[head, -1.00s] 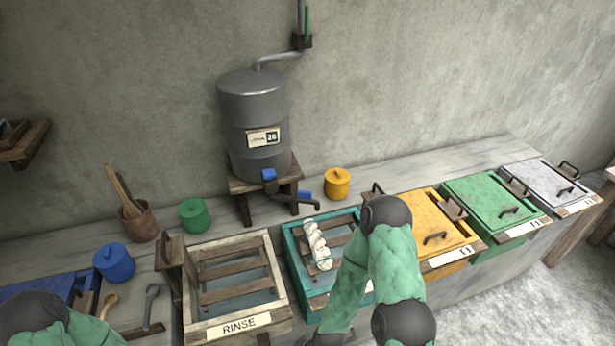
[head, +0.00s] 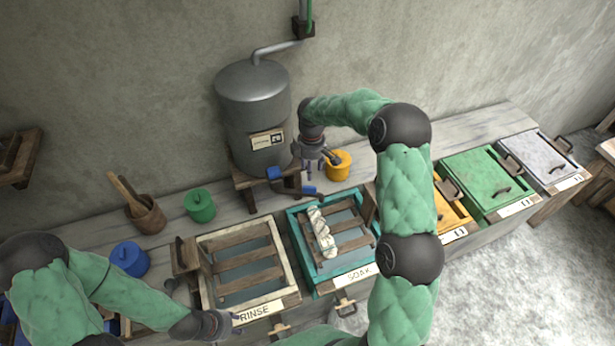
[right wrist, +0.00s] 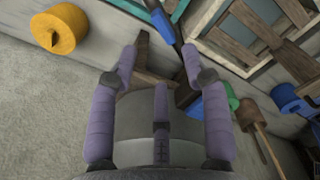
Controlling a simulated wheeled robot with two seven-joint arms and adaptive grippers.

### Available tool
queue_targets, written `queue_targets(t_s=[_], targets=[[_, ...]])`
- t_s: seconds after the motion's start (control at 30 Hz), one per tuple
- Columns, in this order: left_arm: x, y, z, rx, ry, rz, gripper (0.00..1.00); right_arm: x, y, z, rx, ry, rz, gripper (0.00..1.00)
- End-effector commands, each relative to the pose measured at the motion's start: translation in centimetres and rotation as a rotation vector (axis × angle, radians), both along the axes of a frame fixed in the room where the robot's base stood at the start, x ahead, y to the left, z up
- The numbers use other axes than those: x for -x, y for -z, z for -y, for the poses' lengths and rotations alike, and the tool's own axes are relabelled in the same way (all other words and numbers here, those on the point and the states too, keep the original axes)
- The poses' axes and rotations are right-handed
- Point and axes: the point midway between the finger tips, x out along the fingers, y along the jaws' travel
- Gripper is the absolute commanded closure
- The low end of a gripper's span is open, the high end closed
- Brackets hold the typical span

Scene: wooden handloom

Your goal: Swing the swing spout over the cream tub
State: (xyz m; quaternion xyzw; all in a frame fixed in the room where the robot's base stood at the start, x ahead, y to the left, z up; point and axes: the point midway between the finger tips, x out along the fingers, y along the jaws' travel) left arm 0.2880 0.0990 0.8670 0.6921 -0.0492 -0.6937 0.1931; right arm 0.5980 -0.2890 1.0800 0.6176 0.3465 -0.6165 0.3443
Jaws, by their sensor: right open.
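The swing spout (head: 289,191) is a dark pipe with blue parts, low on the grey tank (head: 253,105). Its outer end points right, towards the teal tub marked SOAK. The cream tub (head: 284,246), marked RINSE, is in front and left of it. My right gripper (head: 315,166) is open and empty, above and beside the spout's outer end. In the right wrist view, the spout (right wrist: 172,32) shows beyond and between the open fingertips (right wrist: 160,66); contact cannot be told. My left gripper (head: 225,325) is at the cream tub's front edge; its fingers are unclear.
The teal tub (head: 297,238) holds white twisted yarn (head: 321,232). A yellow pot (head: 339,165) stands close beside my right gripper. A green pot (head: 200,205) and a blue pot (head: 129,259) stand left. A wooden stand (head: 238,181) carries the tank.

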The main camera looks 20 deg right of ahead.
Motion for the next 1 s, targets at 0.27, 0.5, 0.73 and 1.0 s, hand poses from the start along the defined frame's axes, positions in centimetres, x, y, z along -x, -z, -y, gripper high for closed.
queue_targets(t_s=[0.27,0.5,0.73,1.0], targets=[[0.1,0.0,0.0,0.0,0.001,-0.002,0.6,0.0,3.0,0.2,0.004,-0.006,-0.006,0.52],[0.0,0.0,0.0,0.0,0.0,-0.001,0.6,0.0,7.3,0.2,0.004,-0.006,-0.005,0.52],[0.0,0.0,0.0,0.0,0.0,-0.001,0.6,0.0,9.8,0.2,0.004,-0.004,-0.003,0.52],[0.0,0.0,0.0,0.0,0.0,0.0,0.6,0.0,10.5,0.2,0.004,-0.004,-0.001,0.52]])
